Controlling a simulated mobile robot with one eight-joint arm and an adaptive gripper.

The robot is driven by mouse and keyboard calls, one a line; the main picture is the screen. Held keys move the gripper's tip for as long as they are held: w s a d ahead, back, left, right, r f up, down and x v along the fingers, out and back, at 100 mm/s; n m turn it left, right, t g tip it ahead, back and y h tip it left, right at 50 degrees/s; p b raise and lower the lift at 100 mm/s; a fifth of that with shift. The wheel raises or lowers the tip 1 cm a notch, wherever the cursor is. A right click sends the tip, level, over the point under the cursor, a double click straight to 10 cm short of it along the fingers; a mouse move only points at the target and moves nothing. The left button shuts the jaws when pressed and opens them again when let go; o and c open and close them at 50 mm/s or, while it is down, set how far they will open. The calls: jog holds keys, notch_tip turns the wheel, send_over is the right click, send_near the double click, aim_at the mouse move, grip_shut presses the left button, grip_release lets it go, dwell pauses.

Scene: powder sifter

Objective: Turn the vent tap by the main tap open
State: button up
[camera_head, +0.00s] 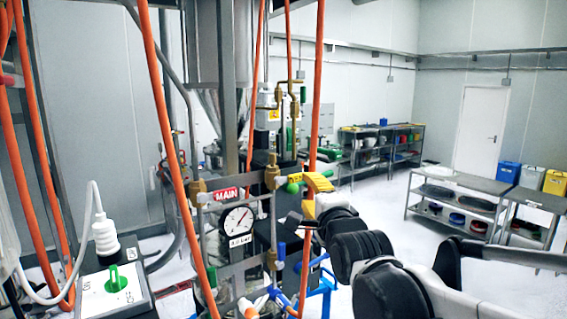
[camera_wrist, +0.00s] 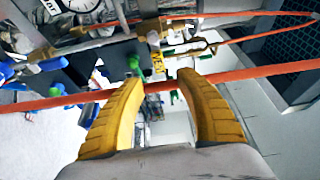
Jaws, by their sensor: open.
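The green-handled vent tap (camera_head: 293,187) sits beside a yellow label (camera_head: 295,177) on the brass pipework, right of the red MAIN sign (camera_head: 227,194). The label is partly covered, and I cannot make out the main tap's handle. My gripper (camera_head: 314,184) has yellow fingers close to the right of the green handle. In the wrist view my gripper (camera_wrist: 160,80) is open with nothing between its fingers. A green handle (camera_wrist: 134,63) shows just beyond the left fingertip, apart from it as far as I can tell.
A round pressure gauge (camera_head: 238,219) hangs below the MAIN sign. An orange hose (camera_head: 315,100) runs down close to my gripper and crosses the wrist view (camera_wrist: 255,72). Blue-handled valves (camera_head: 281,252) sit lower down. A green knob box (camera_head: 117,280) stands at front left.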

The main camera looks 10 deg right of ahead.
aim_at(299, 178)
jog(key=w+p, duration=0.1)
jog(key=w, duration=0.9)
jog(key=shift+w+f, duration=0.1)
jog(key=shift+w, duration=0.25)
jog(key=shift+s, duration=0.1)
grip_shut()
